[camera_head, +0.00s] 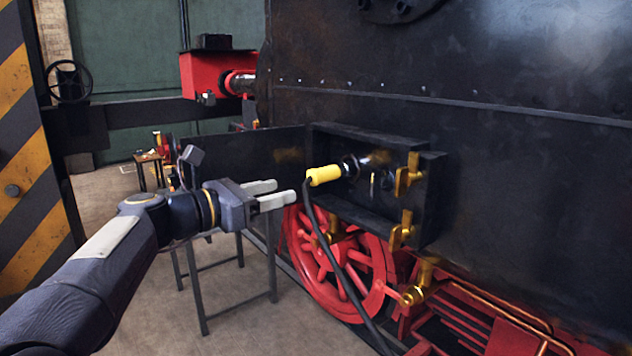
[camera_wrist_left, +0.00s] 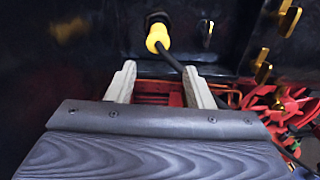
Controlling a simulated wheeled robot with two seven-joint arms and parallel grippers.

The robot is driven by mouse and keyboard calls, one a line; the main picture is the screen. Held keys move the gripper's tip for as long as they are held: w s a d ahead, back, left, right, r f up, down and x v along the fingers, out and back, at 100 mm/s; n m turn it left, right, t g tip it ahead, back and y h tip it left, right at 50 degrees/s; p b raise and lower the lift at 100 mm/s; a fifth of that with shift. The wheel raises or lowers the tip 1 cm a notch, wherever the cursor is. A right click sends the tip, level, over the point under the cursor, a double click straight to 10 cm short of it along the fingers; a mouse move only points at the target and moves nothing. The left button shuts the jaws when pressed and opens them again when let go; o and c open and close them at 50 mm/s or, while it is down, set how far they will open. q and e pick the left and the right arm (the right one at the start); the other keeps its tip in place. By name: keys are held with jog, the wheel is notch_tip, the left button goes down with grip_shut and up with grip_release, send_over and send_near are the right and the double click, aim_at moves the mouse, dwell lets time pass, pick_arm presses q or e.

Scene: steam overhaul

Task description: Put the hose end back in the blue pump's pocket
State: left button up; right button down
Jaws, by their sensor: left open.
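The yellow hose end (camera_head: 323,175) sits against a dark round fitting (camera_head: 352,166) inside the open black box on the locomotive's side. Its black hose (camera_head: 333,245) hangs down in front of the red wheel. The hose end also shows in the left wrist view (camera_wrist_left: 157,38), just beyond the fingertips. My left gripper (camera_head: 285,191) is open and empty, pointing at the hose end from the left, with a small gap between them. It also shows in the left wrist view (camera_wrist_left: 159,69). I see no blue pump in either view. My right gripper is not in view.
The black box (camera_head: 370,130) has brass latches (camera_head: 408,174) on its right side, and its door (camera_head: 290,148) stands open to the left. A red spoked wheel (camera_head: 310,270) is below. A dark metal stand (camera_head: 205,290) is under my left arm. Floor at the left is partly clear.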

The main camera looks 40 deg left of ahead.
aim_at(311, 178)
pick_arm(q)
jog(key=shift+r+p+x, duration=0.15)
jog(key=shift+p+x, duration=0.1)
jog(key=shift+x, duration=1.35)
jog(key=shift+r+p+x, duration=0.2)
jog(key=shift+x, duration=1.35)
jog(key=shift+r+p+x, duration=0.15)
jog(key=shift+p+x, duration=0.1)
jog(key=shift+x, duration=1.35)
jog(key=shift+a, duration=0.2)
jog(key=c, duration=1)
jog(key=shift+s+a, duration=0.1)
jog(key=shift+v, duration=2.35)
